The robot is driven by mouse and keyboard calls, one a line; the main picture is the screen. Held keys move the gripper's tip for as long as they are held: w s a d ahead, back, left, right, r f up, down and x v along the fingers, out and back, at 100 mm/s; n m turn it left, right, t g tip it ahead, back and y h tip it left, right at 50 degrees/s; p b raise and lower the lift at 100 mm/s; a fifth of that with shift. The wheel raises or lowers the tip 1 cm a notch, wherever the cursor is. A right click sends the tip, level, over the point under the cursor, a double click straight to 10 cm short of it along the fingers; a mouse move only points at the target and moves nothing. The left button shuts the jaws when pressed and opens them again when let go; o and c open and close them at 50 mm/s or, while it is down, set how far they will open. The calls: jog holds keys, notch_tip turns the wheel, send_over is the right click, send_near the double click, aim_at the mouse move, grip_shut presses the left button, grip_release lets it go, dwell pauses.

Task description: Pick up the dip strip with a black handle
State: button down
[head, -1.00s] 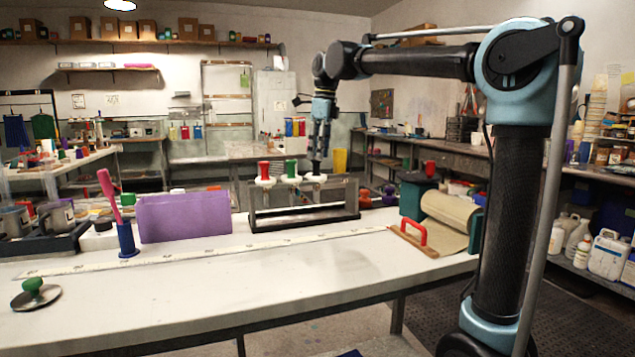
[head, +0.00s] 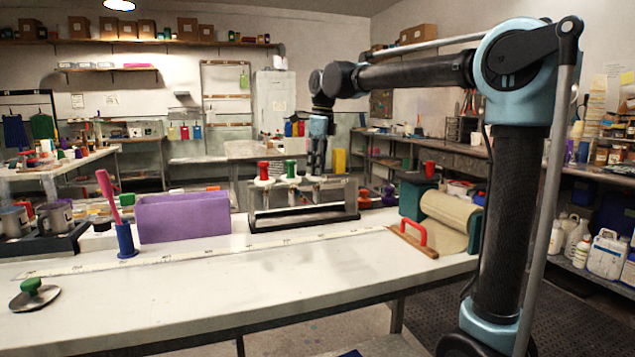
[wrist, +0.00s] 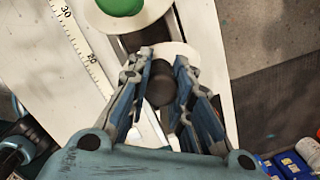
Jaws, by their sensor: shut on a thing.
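My gripper (head: 316,172) is over the right end of a rack (head: 351,195) on the white table. In the wrist view its two fingers (wrist: 167,92) are closed around the black handle of the dip strip (wrist: 161,90), with a white disc (wrist: 176,50) showing around and beyond it. In the head view my fingers hide this handle. A red-handled strip (head: 263,170) and a green-handled strip (head: 290,168) sit in the rack to the left. The green handle (wrist: 120,5) also shows at the top of the wrist view.
A purple box (head: 183,219) stands left of the rack. A tan roll (head: 448,215) and a red-handled wooden tool (head: 413,238) lie to the right. A measuring strip (head: 200,250) crosses the table. The front of the table is mostly clear.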

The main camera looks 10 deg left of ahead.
notch_tip(320, 180, up, 10)
dwell(0.7)
